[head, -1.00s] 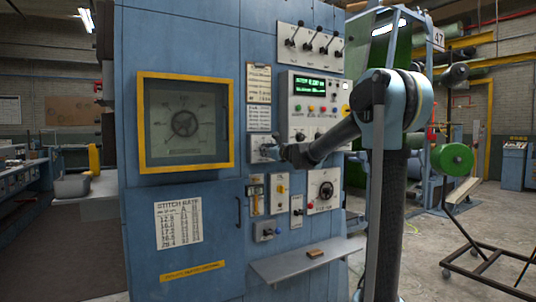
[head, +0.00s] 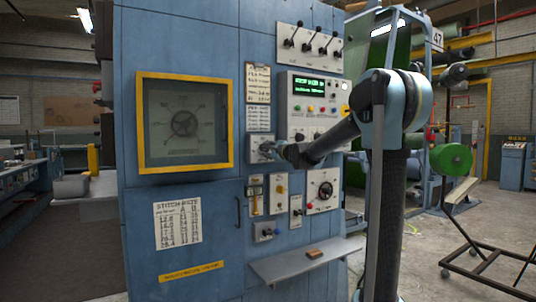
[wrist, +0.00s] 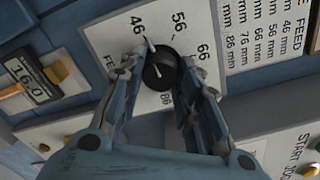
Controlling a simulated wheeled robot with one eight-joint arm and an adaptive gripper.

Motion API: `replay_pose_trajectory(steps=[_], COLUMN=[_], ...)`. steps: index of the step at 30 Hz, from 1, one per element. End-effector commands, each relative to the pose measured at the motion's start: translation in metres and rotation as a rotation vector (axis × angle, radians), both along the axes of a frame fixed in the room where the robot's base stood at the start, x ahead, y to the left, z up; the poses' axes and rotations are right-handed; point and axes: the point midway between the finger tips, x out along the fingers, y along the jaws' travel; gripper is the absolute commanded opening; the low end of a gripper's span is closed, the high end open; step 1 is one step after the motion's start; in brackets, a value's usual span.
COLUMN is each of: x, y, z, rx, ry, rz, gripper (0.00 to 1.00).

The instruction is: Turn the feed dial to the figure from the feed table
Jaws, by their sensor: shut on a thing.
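The feed dial is a black round knob (wrist: 160,70) on a pale plate, with the figures 46, 56, 66 and 86 readable around it in the wrist view. My gripper (wrist: 167,74) is shut on the knob, one finger on each side. In the head view my gripper (head: 272,150) reaches the panel and largely hides the dial. The feed table (wrist: 266,32) is beside the dial in the wrist view. Its mm figures show, but its left part is cut off.
A stitch rate table (head: 178,222) is on the blue cabinet's lower door. A yellow-framed window (head: 186,122) is above it. A shelf (head: 290,265) juts out below the panel. Levers (head: 309,42), a green display (head: 309,86) and another dial (head: 325,189) surround the dial.

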Motion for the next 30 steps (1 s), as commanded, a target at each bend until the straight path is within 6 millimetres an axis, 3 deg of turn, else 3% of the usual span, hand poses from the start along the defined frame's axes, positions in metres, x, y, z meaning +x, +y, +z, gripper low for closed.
replay_pose_trajectory(steps=[22,23,25,30], x=[-0.0002,-0.0001,-0.0002,-0.0004], y=[-0.0008,-0.0007,-0.0006,-0.0001], z=[-0.0008,-0.0008,-0.0008,-0.0004], rx=[-0.079,-0.079,-0.079,-0.078], ry=[-0.052,-0.053,-0.053,-0.053], rz=[-0.002,-0.001,-0.001,0.000], gripper=[0.07,0.33,0.49,0.51])
